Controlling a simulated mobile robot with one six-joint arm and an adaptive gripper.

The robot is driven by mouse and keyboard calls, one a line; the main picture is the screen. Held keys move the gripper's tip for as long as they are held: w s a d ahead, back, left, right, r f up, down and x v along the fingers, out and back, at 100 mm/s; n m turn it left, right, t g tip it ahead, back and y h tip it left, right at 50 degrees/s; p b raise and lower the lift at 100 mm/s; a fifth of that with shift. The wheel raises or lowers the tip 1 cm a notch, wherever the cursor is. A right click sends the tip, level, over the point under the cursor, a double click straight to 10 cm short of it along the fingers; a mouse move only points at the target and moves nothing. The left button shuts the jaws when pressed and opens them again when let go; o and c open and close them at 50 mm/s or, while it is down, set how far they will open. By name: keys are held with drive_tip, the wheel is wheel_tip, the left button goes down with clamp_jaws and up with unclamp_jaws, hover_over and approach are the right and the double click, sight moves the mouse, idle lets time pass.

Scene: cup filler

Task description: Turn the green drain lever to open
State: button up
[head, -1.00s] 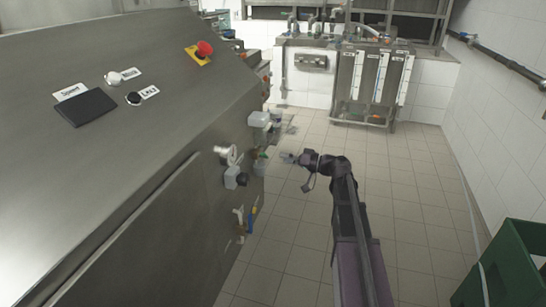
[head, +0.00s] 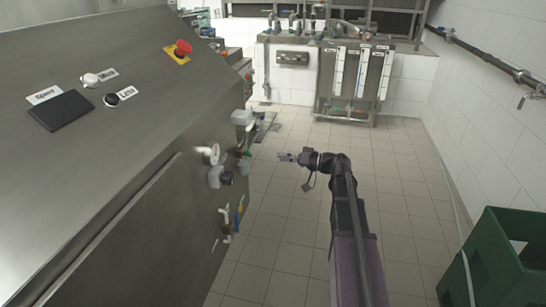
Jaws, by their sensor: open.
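A small green part (head: 246,154), which looks like the green drain lever, is on the side of the large steel machine (head: 90,150) in the head view. It sits beside grey fittings, and its exact shape and position are too small to tell. My gripper (head: 284,157) is to the right of it, over the tiled floor, pointing left toward the machine. It is open and empty, with a gap between it and the machine's fittings.
A grey box (head: 243,118) juts out above the green part. A green crate (head: 500,262) stands at the lower right. A steel unit with gauges (head: 355,80) is at the back. The tiled floor between is clear.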

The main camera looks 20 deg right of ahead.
sight(251, 154)
drive_tip(key=m, duration=0.6)
drive_tip(key=s+d+m, duration=0.1)
drive_tip(key=m, duration=1.1)
drive_tip(key=shift+s+d, duration=0.35)
drive_tip(key=shift+x, duration=6.9)
clamp_jaws()
